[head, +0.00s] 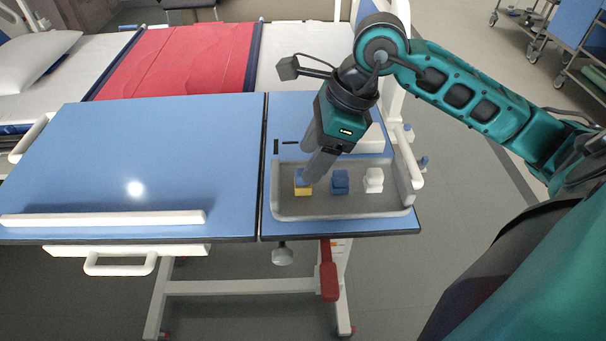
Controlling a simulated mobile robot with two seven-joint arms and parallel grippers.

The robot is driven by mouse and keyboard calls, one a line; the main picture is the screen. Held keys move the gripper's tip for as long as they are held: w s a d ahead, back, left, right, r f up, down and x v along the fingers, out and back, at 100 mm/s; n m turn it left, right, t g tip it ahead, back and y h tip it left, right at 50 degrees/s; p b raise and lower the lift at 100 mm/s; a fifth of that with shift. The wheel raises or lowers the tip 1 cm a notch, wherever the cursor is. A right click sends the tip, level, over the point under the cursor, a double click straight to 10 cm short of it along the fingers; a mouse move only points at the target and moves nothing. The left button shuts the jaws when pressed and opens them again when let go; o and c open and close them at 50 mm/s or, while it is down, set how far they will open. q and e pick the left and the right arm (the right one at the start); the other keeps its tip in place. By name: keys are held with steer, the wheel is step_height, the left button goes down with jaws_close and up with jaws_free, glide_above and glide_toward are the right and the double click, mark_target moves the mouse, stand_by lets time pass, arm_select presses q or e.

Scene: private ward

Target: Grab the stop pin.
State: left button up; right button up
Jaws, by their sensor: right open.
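My right gripper (309,176) points down into the left end of a grey tray (345,210) on the overbed table. Its fingers are open, with the tips at a small yellow block with a blue top (303,188). The fingers partly cover this block, and I cannot tell whether they touch it. A blue block (340,182) and a white block (374,180) stand to its right in the tray. No piece is clearly recognisable as the stop pin. My left gripper is not in view.
The blue table top (140,150) is mostly clear, with a white bar (100,218) along its front. A small black piece (276,147) lies behind the tray. A white knob (282,256) hangs below the front edge. A bed with a red cover (180,58) stands behind.

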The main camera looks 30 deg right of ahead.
steer(key=x, duration=0.3)
steer(key=shift+f, duration=0.3)
jaws_close()
steer(key=shift+r, duration=0.1)
stand_by(0.3)
